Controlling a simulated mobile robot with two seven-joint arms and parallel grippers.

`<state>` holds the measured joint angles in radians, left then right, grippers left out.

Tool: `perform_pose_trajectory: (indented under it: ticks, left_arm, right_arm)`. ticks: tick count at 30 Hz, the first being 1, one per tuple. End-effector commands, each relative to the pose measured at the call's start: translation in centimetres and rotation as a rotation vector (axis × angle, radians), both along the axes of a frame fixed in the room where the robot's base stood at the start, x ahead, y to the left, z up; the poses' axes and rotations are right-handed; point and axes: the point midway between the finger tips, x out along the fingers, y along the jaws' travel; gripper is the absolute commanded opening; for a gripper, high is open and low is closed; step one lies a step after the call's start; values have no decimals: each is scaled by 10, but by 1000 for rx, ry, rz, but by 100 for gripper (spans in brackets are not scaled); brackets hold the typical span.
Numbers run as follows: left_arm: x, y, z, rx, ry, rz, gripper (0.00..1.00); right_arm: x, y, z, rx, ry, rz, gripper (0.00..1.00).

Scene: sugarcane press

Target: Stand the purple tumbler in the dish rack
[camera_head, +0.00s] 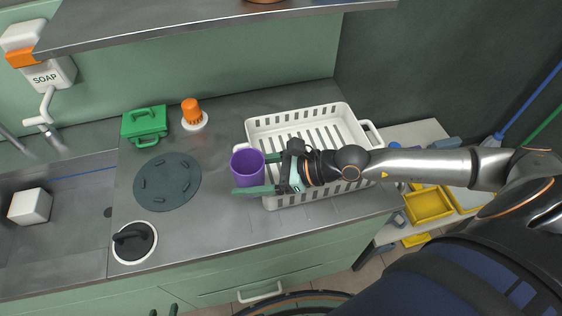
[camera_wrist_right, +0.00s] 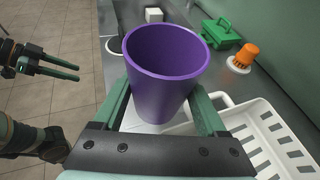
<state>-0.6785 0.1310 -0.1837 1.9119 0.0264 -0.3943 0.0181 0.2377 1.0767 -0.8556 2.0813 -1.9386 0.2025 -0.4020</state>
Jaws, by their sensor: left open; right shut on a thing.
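The purple tumbler (camera_head: 247,168) is upright with its open mouth up. My right gripper (camera_head: 258,174) is shut on it, one green finger on each side. In the head view the tumbler overlaps the left end of the white dish rack (camera_head: 345,119); its base is hidden. In the right wrist view the tumbler (camera_wrist_right: 165,75) stands between the fingers, with the rack (camera_wrist_right: 262,112) lower and to the right. My left gripper (camera_head: 163,311) shows only its fingertips at the bottom edge of the head view. In the right wrist view it (camera_wrist_right: 76,72) is open and empty.
A green box (camera_head: 144,124), an orange-topped item (camera_head: 192,113), a dark round mat (camera_head: 167,182) and a round black-handled lid (camera_head: 133,242) are on the counter left of the rack. A metal shelf (camera_head: 180,22) hangs above. The rack's visible slatted floor looks empty.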

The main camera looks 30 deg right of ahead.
Motion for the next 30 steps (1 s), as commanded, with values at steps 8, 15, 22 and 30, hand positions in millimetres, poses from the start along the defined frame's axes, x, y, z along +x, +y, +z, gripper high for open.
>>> perform_pose_trajectory:
  ticks: [8,15,22,30]
  left_arm:
    - [1,0,2,-1,-4,0,50]
    - [1,0,-13,-1,-5,0,50]
    - [0,0,-37,0,-1,0,50]
    - [0,0,-41,0,-1,0,50]
  right_arm:
    - [12,-21,-12,-9,2,-17,0]
    - [23,-39,-26,-5,1,-16,0]
    - [43,-72,-59,0,3,-18,0]
    - [53,-90,-79,-3,-3,-12,0]
